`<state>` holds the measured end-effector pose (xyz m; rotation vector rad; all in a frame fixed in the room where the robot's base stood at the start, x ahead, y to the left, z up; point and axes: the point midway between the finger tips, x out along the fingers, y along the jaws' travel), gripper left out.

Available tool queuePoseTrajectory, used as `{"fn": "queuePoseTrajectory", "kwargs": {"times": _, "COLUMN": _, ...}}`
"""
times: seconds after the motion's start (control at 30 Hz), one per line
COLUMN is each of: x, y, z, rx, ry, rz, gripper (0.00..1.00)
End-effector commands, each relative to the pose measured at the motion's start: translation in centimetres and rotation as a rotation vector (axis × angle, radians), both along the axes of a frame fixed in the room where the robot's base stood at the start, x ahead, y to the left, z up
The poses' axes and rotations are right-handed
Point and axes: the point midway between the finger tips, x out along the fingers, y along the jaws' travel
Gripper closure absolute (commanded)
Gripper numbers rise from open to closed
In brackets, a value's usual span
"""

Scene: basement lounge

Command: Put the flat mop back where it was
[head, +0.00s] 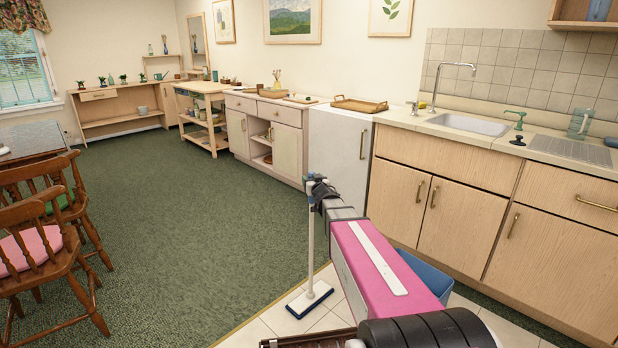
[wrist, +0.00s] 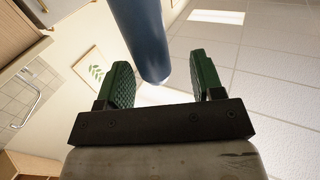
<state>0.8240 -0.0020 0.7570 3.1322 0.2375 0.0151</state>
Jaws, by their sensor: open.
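The flat mop (head: 310,240) stands upright in the head view, with a thin pale pole and a flat white, dark-edged head (head: 310,300) on the tiled floor. My gripper (head: 318,187) is at the top of its pole. In the wrist view, a blue-grey rounded bar (wrist: 138,30), which looks like the mop's handle, comes down from the top edge and ends between the two green finger pads. Gaps show on both sides of it, so the fingers are open around it and not closed on it. My arm hides some of the floor beside the mop.
A blue bin (head: 428,276) stands behind my arm, near the wooden cabinets (head: 465,215) under the sink. A white fridge (head: 340,150) is left of them. Wooden chairs (head: 45,235) stand at left. The green carpet (head: 190,230) between is clear.

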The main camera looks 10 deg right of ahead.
Motion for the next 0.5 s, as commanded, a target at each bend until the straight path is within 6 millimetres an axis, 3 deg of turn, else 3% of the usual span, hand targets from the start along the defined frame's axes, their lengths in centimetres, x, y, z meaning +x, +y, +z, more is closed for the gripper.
{"fn": "queuePoseTrajectory", "kwargs": {"times": 0.03, "x": -1.6, "y": -0.2, "z": 0.1, "rx": 0.0, "ry": 0.001, "rz": 0.0, "gripper": 0.39}}
{"fn": "queuePoseTrajectory", "kwargs": {"times": 0.2, "x": -5.1, "y": -0.7, "z": 0.1, "rx": 0.0, "ry": -0.001, "rz": 0.0, "gripper": 0.39}}
{"fn": "queuePoseTrajectory", "kwargs": {"times": 0.5, "x": -8.3, "y": -1.4, "z": -0.3, "rx": -0.002, "ry": 0.015, "rz": -0.014, "gripper": 0.39}}
